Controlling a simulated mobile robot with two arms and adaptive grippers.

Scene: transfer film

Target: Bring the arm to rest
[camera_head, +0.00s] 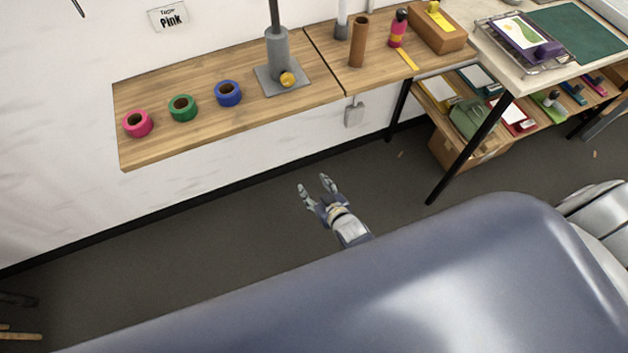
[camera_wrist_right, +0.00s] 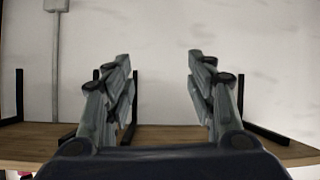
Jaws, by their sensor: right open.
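My right gripper (camera_head: 316,187) is open and empty, held in front of the wall and below the level of the wooden shelf (camera_head: 150,155). Its two fingers stand apart in the right wrist view (camera_wrist_right: 160,85), with nothing between them. A pink tape roll (camera_head: 137,124), a green tape roll (camera_head: 182,108) and a blue tape roll (camera_head: 228,93) lie in a row on the shelf. My left gripper is in neither view.
A grey stand (camera_head: 279,60) with a yellow ball at its base, a brown tube (camera_head: 358,42), a pink bottle (camera_head: 398,28) and a cardboard box (camera_head: 437,30) are on the shelf. A table (camera_head: 512,76) with stocked lower shelf stands right. Floor below is mostly clear.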

